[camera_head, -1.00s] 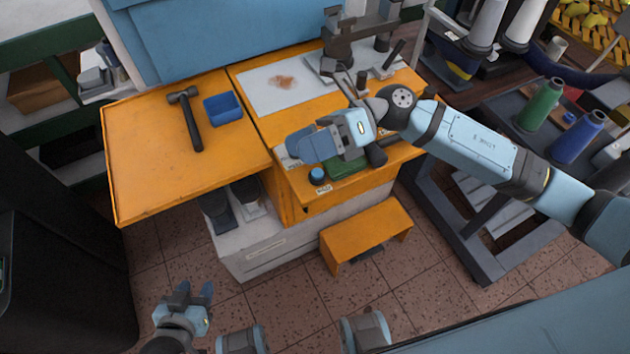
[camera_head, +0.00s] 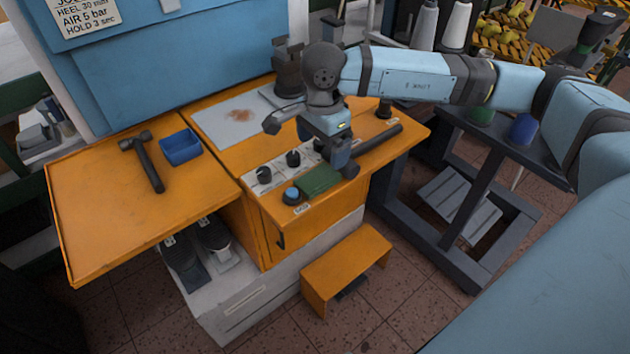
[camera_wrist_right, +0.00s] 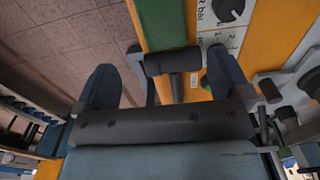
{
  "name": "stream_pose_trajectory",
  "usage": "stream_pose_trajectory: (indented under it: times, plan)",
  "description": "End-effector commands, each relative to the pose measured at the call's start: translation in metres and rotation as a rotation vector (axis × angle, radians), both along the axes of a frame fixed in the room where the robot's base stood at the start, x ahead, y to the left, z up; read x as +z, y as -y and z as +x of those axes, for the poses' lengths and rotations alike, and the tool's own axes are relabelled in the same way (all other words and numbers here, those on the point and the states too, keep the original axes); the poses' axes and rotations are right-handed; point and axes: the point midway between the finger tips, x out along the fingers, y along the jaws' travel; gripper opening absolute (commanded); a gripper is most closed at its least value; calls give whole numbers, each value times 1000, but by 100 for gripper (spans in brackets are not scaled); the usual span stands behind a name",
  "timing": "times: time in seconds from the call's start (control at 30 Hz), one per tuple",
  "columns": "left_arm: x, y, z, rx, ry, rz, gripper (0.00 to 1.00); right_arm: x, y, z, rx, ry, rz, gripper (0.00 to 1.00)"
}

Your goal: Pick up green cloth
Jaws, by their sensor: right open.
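The green cloth (camera_head: 318,180) lies flat near the front edge of the orange bench, beside a blue knob (camera_head: 291,194). It also shows at the top of the right wrist view (camera_wrist_right: 163,24), seen only in part. My right gripper (camera_head: 344,165) points down over the bench, just right of and behind the cloth in the head view. Its two fingers (camera_wrist_right: 163,78) are spread in the wrist view with nothing held between them. A dark bar-like part lies between the fingers and the cloth in that view. My left gripper is outside both current views.
Black dials on a white panel (camera_head: 279,170) sit behind the cloth. A dark bar (camera_head: 378,138) lies on the bench to the right. A hammer (camera_head: 143,160) and a blue tray (camera_head: 181,147) lie on the left. An orange step (camera_head: 345,268) stands below.

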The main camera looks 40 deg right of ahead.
Motion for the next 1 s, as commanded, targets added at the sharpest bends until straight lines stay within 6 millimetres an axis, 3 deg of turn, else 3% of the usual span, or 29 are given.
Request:
stream_pose_trajectory:
  times: [0.1, 0.43, 0.7, 0.97, 1.0]
  plan:
    - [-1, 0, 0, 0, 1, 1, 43, -21, -1, 0, 1, -2, 1, 96]
    - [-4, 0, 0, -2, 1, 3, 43, -44, -3, 2, 1, -2, 2, 96]
    - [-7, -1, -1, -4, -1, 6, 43, -82, -7, 6, 1, -3, 3, 96]
    - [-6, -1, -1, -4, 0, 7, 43, -86, -7, 6, 1, 0, 3, 96]
    - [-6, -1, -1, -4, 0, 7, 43, -86, -7, 6, 1, 0, 3, 87]
